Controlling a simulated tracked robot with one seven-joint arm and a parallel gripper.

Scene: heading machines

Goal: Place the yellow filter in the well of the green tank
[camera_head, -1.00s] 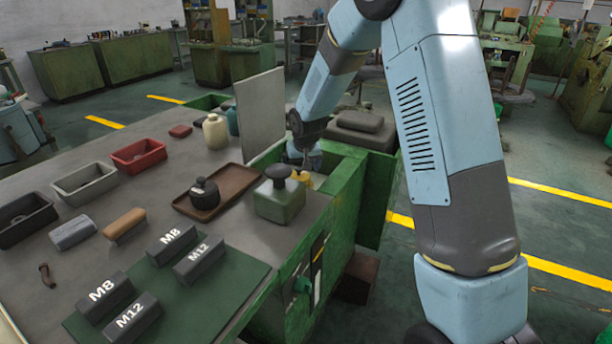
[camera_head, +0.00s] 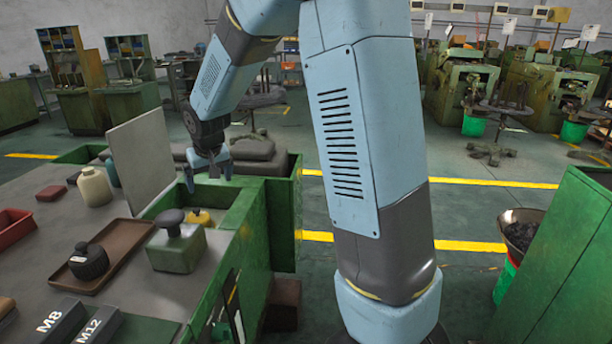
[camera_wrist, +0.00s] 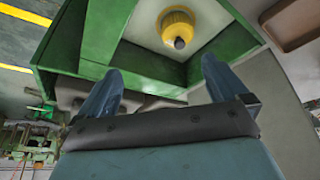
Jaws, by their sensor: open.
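The yellow filter (camera_head: 199,217) sits on the pale floor of the well in the green tank (camera_head: 240,222). In the wrist view the filter (camera_wrist: 176,26) shows as a round yellow body with a dark knob, apart from the green walls. My gripper (camera_head: 208,185) is open and empty above the well, with clear space between its fingertips and the filter. Its two spread fingers also show in the wrist view (camera_wrist: 158,75). In the head view, the tank's near wall and a block partly hide the filter's lower part.
A grey-green block with a dark knob (camera_head: 176,248) stands on the bench near the tank. A pale upright panel (camera_head: 142,160) borders the well on the left. A brown tray (camera_head: 122,243) holds a dark jar (camera_head: 88,262). A cream bottle (camera_head: 95,188) stands behind it.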

